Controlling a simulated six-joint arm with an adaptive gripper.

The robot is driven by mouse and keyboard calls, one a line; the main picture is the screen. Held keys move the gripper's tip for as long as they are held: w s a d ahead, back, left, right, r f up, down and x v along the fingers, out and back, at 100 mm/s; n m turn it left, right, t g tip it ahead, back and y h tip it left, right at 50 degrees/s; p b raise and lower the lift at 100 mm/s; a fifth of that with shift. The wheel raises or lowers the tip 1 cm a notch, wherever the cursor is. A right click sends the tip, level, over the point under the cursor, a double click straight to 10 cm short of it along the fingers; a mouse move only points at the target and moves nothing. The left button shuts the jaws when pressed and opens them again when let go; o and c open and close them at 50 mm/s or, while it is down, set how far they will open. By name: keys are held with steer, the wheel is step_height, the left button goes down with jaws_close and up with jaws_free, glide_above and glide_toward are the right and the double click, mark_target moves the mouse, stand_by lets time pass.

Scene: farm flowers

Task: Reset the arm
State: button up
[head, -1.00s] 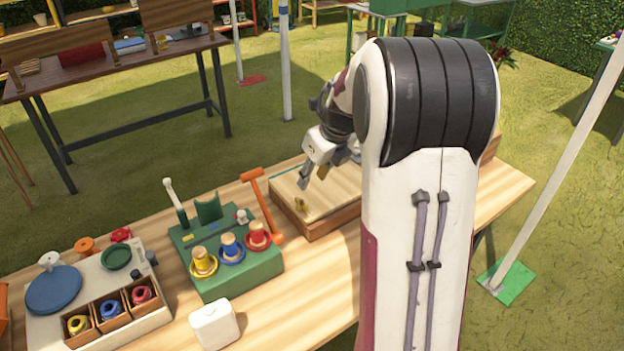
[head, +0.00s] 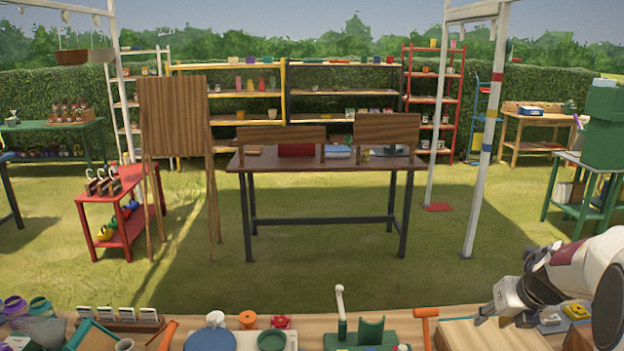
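My gripper (head: 487,316) is at the lower right of the head view, at the end of my white and black arm. It is over or beside a pale wooden board (head: 490,338) on the near wooden bench. Its fingers are small and seen from the side, so whether they are open or shut does not show. I see nothing clearly held in it.
The near bench carries an orange-handled tool (head: 426,325), a green stand (head: 371,331), a blue round lid (head: 210,338) and a red knob (head: 281,321). A dark table (head: 322,165) stands beyond open grass. A white post (head: 487,140) rises behind my arm.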

steer(key=w+d+r+m+t+h, duration=0.25)
steer(key=d+r+m+h, duration=0.35)
steer(key=m, duration=0.7)
steer(key=s+a+r+m+g+h, duration=0.15)
steer(key=s+r+m, duration=0.35)
steer(key=s+m, duration=0.5)
steer(key=s+a+f+m+g+y, duration=0.4)
steer(key=s+a+m, duration=0.6)
steer(key=s+a, duration=0.5)
steer(key=s+a+t+y, duration=0.1)
steer(key=s+a+y, duration=0.1)
steer(key=s+a, duration=0.2)
steer(key=s+a+t+y, duration=0.1)
steer(key=s+a, duration=0.4)
steer(key=a, duration=0.5)
steer(key=shift+a+r+m+y, duration=0.25)
steer(key=shift+a+m+y, duration=0.1)
steer(key=shift+m+y, duration=0.1)
